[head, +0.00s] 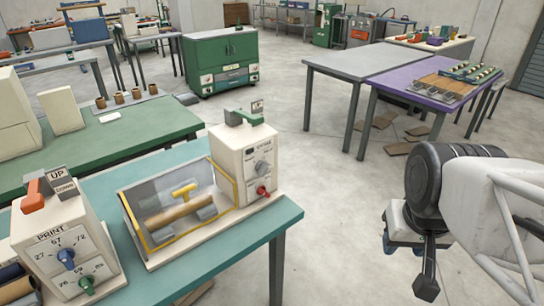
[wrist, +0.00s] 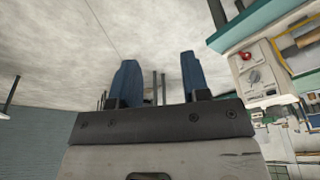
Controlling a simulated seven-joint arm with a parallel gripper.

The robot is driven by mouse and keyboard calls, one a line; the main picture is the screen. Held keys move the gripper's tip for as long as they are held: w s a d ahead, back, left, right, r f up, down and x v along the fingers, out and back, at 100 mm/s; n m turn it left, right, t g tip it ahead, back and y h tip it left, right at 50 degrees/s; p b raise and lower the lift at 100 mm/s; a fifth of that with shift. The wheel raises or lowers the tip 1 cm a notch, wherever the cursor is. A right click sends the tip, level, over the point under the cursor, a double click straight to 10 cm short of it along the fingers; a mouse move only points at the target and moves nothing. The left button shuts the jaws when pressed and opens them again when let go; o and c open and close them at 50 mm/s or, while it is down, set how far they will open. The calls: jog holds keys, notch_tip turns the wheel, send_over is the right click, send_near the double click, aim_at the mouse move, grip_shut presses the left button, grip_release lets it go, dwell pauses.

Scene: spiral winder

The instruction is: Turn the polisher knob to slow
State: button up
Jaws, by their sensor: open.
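The machine with a yellow-framed clear cover has a cream control box (head: 244,165) on the teal bench, in the middle of the head view. I take this to be the polisher; its small label is unreadable. The box front has a grey dial knob (head: 262,168) and a red knob (head: 263,190) below it. The dial's setting cannot be read. In the wrist view, the grey dial (wrist: 255,77) and red knob (wrist: 246,56) show upside down at the upper right. My gripper (wrist: 157,75) is open and empty, with blue fingers apart, away from the box.
A PRINT machine (head: 62,250) with blue and green knobs stands at the left of the teal bench (head: 288,212). A green table (head: 150,128) lies behind. A grey table (head: 365,63) and purple table (head: 410,85) stand farther back. The floor right of the bench is clear.

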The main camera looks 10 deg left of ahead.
jog(key=w+a+f+t, duration=0.2)
jog(key=w, duration=0.6)
jog(key=w+a+f+t+y, duration=0.1)
jog(key=w+a+f+t, duration=0.15)
jog(key=w, duration=0.55)
jog(key=w+a+f+t, duration=0.1)
jog(key=w+t, duration=0.2)
jog(key=w, duration=0.5)
jog(key=n+t+y, duration=0.1)
jog(key=t+y, duration=0.2)
jog(key=y, duration=0.9)
send_near(266, 171)
jog(key=shift+g+x, duration=0.25)
jog(key=shift+x, duration=0.85)
jog(key=shift+w+r, duration=0.15)
jog(key=shift+x, duration=3.85)
grip_shut()
